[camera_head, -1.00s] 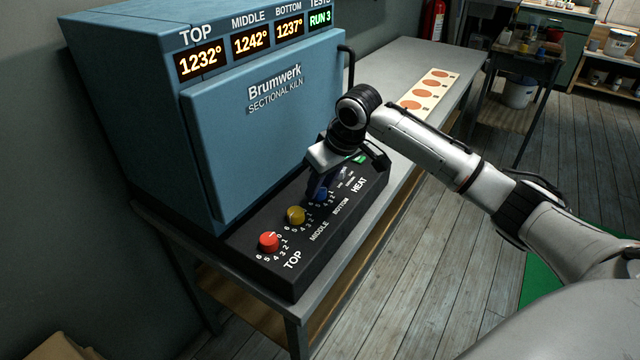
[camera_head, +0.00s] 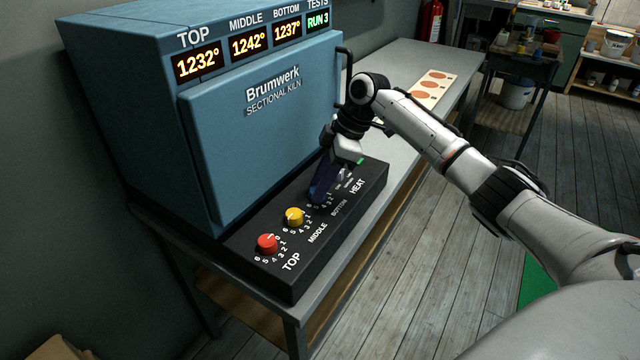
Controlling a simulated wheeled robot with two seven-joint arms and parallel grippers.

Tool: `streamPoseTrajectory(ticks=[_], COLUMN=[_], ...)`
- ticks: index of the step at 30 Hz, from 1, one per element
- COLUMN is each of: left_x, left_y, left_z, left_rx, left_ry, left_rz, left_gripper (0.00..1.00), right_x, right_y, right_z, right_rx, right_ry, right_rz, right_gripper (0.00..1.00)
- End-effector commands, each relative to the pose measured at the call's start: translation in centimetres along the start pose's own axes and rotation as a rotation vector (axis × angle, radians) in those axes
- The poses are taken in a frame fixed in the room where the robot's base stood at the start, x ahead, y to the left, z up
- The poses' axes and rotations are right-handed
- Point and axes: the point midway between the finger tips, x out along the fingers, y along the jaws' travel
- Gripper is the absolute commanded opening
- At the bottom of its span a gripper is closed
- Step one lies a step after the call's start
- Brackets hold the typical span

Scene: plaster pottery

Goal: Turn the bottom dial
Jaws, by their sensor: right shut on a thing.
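The black control panel (camera_head: 270,272) lies in front of the blue kiln (camera_head: 120,120). It carries a red TOP dial (camera_head: 267,243) and a yellow MIDDLE dial (camera_head: 294,216). My right gripper (camera_head: 318,194) points down at the BOTTOM dial's place, by the BOTTOM label. It is shut on the bottom dial, which its fingers hide. The kiln displays (camera_head: 246,44) read TOP 1232°, MIDDLE 1242°, BOTTOM 1237°, and TESTS RUN 3 (camera_head: 317,19). My left gripper is not in view.
The panel and kiln stand on a grey table (camera_head: 405,60). A strip with orange discs (camera_head: 431,88) lies farther back on it. A black door handle (camera_head: 348,70) stands close to my right wrist. Wooden floor is open at the right.

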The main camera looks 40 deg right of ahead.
Motion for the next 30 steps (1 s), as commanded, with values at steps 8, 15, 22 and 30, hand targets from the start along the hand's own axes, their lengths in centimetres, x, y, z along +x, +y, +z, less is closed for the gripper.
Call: streamPoseTrajectory(ticks=[8,15,22,30], left_x=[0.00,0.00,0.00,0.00], left_y=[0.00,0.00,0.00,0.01], left_z=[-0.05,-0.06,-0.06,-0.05], left_rx=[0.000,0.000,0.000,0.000], left_ry=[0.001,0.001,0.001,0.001], left_rz=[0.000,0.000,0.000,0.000], left_gripper=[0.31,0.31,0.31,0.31], right_x=[0.00,0.01,0.02,0.03], right_y=[0.11,0.11,0.11,0.11], right_z=[-0.02,0.06,0.07,0.07], right_rx=[-0.112,-0.146,-0.149,-0.149], right_ry=[-0.001,-0.003,-0.004,-0.003], right_rz=[-0.046,-0.060,-0.061,-0.061], right_gripper=[0.06,0.06,0.06,0.47])
